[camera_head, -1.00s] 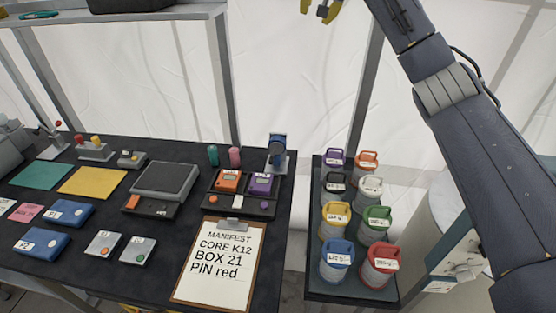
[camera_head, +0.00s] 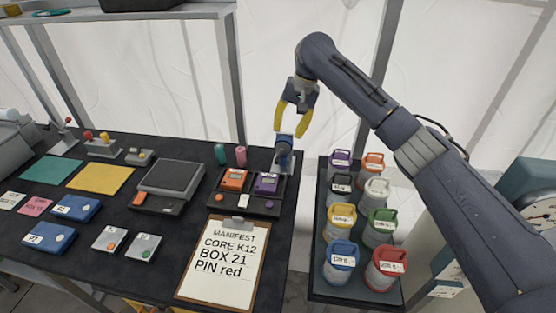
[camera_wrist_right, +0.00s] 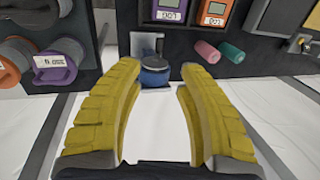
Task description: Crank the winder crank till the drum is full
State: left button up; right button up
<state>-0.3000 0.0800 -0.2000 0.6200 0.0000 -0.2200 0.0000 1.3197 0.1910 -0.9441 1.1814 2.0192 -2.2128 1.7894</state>
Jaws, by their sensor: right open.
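A small blue device on a grey stand (camera_head: 284,155) is at the back right corner of the black table. It appears to be the winder; its crank and drum cannot be told apart clearly. My right gripper (camera_head: 291,126) has yellow fingers pointing down just above it, open. In the right wrist view, the blue round part (camera_wrist_right: 155,76) shows between and beyond the spread fingers, with nothing gripped. My left gripper is not in view.
The table holds an orange device (camera_head: 233,180), a purple device (camera_head: 266,183), small teal and pink cylinders and a manifest clipboard (camera_head: 225,262). A tray with several coloured-lid canisters (camera_head: 342,255) stands to the right. A shelf (camera_head: 160,14) is at upper left.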

aim_at(278, 160)
jog(key=x, duration=1.3)
jog(key=shift+a+f, duration=0.15)
jog(key=shift+f, duration=0.25)
jog(key=shift+c, duration=0.6)
grip_shut()
